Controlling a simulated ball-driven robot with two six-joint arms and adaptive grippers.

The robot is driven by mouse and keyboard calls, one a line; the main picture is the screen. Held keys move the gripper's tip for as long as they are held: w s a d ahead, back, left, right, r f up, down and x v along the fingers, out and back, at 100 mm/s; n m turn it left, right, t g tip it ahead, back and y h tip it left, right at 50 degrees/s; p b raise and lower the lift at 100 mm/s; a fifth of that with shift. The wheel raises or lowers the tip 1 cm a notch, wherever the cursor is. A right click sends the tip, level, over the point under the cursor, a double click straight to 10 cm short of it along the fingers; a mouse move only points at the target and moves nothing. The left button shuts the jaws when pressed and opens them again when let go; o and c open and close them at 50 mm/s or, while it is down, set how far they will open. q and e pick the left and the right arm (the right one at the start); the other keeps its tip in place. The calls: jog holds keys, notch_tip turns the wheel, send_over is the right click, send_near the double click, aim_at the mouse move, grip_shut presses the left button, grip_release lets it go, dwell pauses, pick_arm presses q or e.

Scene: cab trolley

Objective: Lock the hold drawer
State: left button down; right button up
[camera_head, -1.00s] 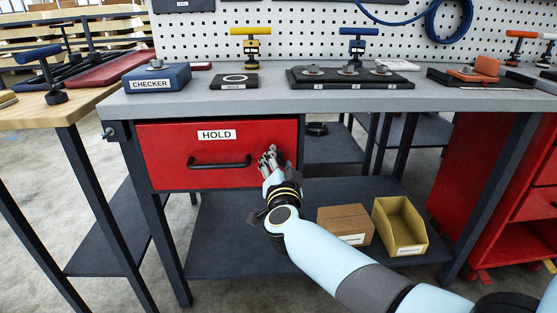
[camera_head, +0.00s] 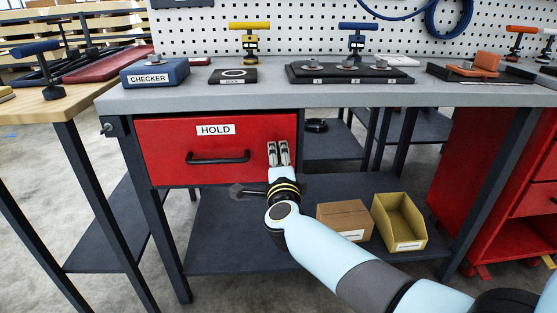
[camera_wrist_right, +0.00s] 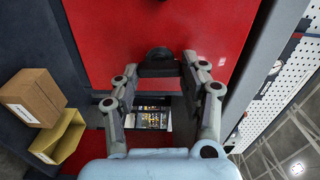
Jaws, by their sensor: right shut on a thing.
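The red hold drawer (camera_head: 165,150) sits under the bench top with its front flush in the frame, so it appears closed. It has a white HOLD label (camera_head: 215,130) and a black bar handle (camera_head: 218,158). My right gripper (camera_head: 278,148) is at the right end of the drawer front, right of the handle. In the right wrist view, its fingers (camera_wrist_right: 160,68) are shut on a small dark knob (camera_wrist_right: 158,58) against the red front (camera_wrist_right: 110,35). The fingers hide the knob in the head view. My left gripper is not in view.
Above, the grey bench top (camera_head: 270,95) holds a blue checker box (camera_head: 155,77), a black pad (camera_head: 233,77) and a dark tray (camera_head: 350,75). Below, a carton (camera_head: 343,220) and a yellow bin (camera_head: 400,222) stand on the lower shelf (camera_head: 220,245). A red cabinet (camera_head: 470,180) stands right.

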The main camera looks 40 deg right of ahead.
jog(key=shift+m, duration=0.5)
jog(key=o, duration=1.2)
jog(key=v, duration=1.2)
jog(key=shift+s, duration=0.1)
jog(key=shift+d, duration=0.1)
